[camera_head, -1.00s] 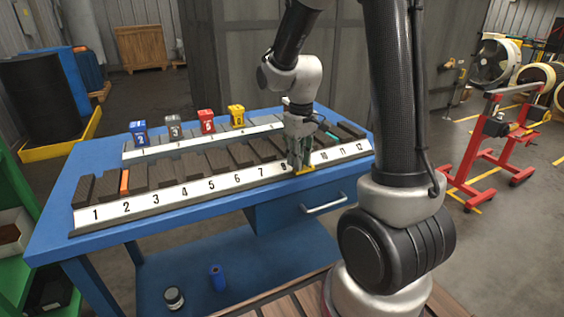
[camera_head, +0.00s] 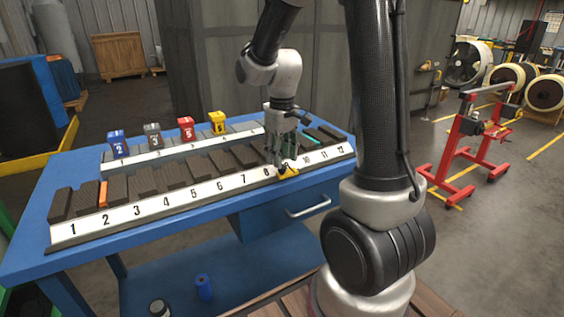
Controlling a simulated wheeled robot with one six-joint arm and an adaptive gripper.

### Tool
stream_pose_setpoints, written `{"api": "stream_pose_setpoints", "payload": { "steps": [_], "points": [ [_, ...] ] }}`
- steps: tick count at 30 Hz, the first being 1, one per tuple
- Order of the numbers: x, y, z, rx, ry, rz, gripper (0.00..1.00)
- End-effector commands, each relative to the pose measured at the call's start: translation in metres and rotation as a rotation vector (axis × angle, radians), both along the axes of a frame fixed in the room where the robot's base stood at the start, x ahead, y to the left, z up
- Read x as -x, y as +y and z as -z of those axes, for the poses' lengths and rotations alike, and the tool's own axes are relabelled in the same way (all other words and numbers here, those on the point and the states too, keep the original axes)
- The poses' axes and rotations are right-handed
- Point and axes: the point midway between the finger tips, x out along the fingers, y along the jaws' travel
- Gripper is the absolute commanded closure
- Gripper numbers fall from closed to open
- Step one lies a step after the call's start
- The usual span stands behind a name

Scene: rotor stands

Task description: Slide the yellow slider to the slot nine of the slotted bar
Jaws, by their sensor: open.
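The slotted bar (camera_head: 137,212) lies along the front of the blue table, with a white strip numbered 1 to 12. The yellow slider (camera_head: 288,172) sits on the bar's front edge, by the place of number 9, between the visible 8 and 10. My gripper (camera_head: 284,160) points down right above the slider and is open. Its fingers hide part of the slider and the bar behind it. I cannot tell whether the fingers touch the slider.
Behind the bar, a second numbered rack (camera_head: 140,160) carries blue (camera_head: 117,143), grey (camera_head: 153,135), red (camera_head: 186,128) and yellow (camera_head: 218,122) blocks. An orange piece (camera_head: 103,195) stands near slot 2. A drawer handle (camera_head: 309,207) juts from the table front.

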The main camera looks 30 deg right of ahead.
Motion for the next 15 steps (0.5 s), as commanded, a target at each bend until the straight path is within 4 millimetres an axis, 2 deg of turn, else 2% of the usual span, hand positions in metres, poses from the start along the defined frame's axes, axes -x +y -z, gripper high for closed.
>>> {"api": "stream_pose_setpoints", "payload": {
  "steps": [3, 9, 15],
  "points": [
    [-0.001, 0.000, -0.029, 0.000, -0.007, 0.000, 0.56],
    [-0.001, 0.000, -0.070, 0.000, -0.004, 0.000, 0.56],
    [0.000, 0.000, -0.090, -0.001, -0.002, 0.000, 0.56]
  ]
}}
